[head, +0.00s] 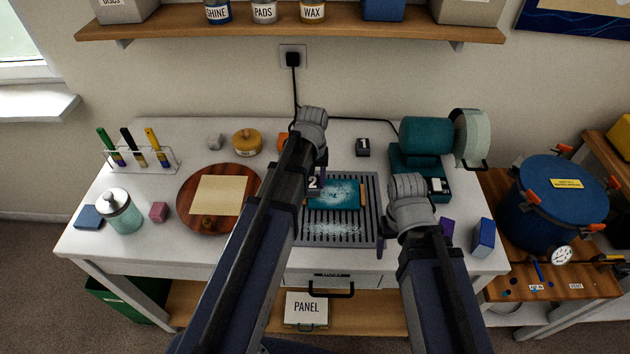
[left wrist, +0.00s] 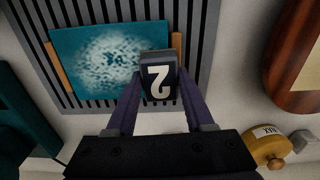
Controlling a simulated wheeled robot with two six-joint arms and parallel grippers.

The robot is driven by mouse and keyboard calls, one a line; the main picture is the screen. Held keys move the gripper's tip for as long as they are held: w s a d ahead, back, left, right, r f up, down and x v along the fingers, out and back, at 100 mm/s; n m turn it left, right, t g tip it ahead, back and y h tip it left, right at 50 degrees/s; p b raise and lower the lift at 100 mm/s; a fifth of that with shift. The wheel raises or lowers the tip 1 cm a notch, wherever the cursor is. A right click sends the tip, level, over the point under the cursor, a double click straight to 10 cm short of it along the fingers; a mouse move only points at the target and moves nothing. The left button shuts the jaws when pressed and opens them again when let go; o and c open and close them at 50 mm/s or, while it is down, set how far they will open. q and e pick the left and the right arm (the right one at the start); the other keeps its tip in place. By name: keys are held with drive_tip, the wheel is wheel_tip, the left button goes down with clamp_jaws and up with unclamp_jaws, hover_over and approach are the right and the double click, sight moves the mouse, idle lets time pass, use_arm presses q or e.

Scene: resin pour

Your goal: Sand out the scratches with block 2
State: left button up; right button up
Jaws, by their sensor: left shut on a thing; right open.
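Block 2 (head: 314,183), dark with a white number, is in my left gripper (left wrist: 158,76), whose purple fingers are shut on its sides. It also shows in the left wrist view (left wrist: 158,82). The teal panel (head: 345,194) lies on the grey slatted mat (head: 368,225) between orange-brown side strips, with a whitish scuffed patch in its middle. Block 2 is at the panel's left part in the head view, overlapping its edge; I cannot tell whether they touch. My right gripper (head: 412,230) is open near the mat's right side, partly hidden by its own arm.
Block 1 (head: 363,147) stands behind the mat. A teal machine with a pale wheel (head: 470,138) and another dark block (head: 439,186) are at the right. A round wooden board with a tan sheet (head: 220,195), a glass jar (head: 123,212) and a yellow tin (head: 247,142) stand left.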

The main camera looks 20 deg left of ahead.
use_arm(q)
drive_tip(key=shift+d+r+p, duration=0.15)
drive_tip(key=shift+r+p, duration=2.55)
drive_tip(key=shift+r, duration=0.25)
wheel_tip(320, 180, up, 3)
drive_tip(key=p, duration=0.3)
